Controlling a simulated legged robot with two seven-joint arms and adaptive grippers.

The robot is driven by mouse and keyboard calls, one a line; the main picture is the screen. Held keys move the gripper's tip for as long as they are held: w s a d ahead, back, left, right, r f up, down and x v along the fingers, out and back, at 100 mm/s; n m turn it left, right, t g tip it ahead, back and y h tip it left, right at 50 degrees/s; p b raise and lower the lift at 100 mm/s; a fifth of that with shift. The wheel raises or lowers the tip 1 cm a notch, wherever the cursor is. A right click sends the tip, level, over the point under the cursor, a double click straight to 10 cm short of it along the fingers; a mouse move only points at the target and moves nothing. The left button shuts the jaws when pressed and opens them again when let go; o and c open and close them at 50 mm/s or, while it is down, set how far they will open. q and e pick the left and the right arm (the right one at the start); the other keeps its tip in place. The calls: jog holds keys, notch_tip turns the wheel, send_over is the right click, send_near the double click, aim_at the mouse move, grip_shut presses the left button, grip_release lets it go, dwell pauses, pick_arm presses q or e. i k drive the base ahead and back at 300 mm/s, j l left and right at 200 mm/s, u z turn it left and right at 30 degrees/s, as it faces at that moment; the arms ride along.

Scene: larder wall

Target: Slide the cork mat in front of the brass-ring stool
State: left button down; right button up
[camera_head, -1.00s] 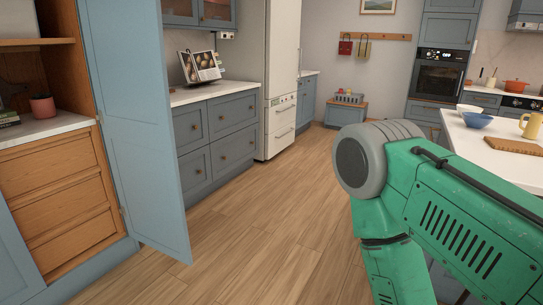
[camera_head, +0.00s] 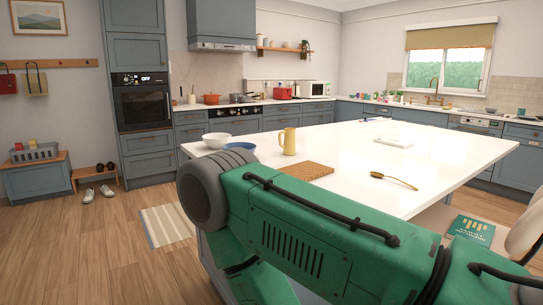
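I cannot make out a cork mat or a brass-ring stool for certain. At the right edge, a cream rounded form (camera_head: 524,232) is cut off by the frame and partly behind my green arm; I cannot tell whether it is a seat. A striped cream and grey mat (camera_head: 162,226) lies on the floor left of the island, partly hidden by my arm; it does not look like cork. My green arm crosses the lower middle and right. Neither gripper is in view.
A white-topped island (camera_head: 345,150) fills the middle, with a wooden board (camera_head: 306,171) and a yellow jug (camera_head: 288,141). A teal printed item (camera_head: 471,229) lies low at the right. A small step stool (camera_head: 92,175) with shoes nearby stands left. Wooden floor (camera_head: 70,255) is open at lower left.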

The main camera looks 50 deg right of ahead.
aim_at(307, 171)
jog(key=i+z, duration=0.45)
jog(key=i+j+z, duration=0.2)
jog(key=i+z, duration=0.2)
jog(key=i+j+z, duration=0.85)
